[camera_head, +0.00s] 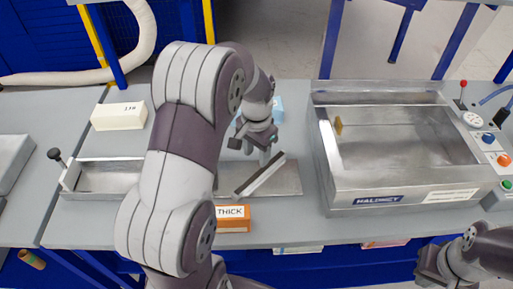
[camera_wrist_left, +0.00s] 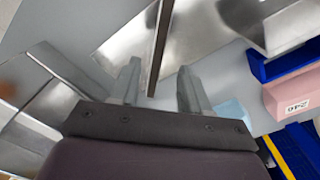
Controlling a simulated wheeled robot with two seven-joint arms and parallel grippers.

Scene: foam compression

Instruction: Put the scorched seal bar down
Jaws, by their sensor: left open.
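The seal bar (camera_head: 262,176), a narrow bar with a pale face and dark edges, lies diagonally over a flat metal plate (camera_head: 289,183) in the head view. In the left wrist view the bar (camera_wrist_left: 160,35) runs down to between my fingertips. My left gripper (camera_head: 262,150) is just above and behind the bar. Its fingers (camera_wrist_left: 157,75) are apart, with a gap on both sides of the bar. I cannot tell whether the whole bar touches the plate. My right gripper (camera_head: 430,268) is at the lower right, far from the bar; its finger opening is unclear.
A steel sealing machine (camera_head: 400,190) with an open chamber stands to the right. An orange THICK block (camera_head: 233,218) is in front of the plate. A metal tray with a black knob (camera_head: 108,178) and a cream block (camera_head: 118,116) are to the left. My left arm hides the middle.

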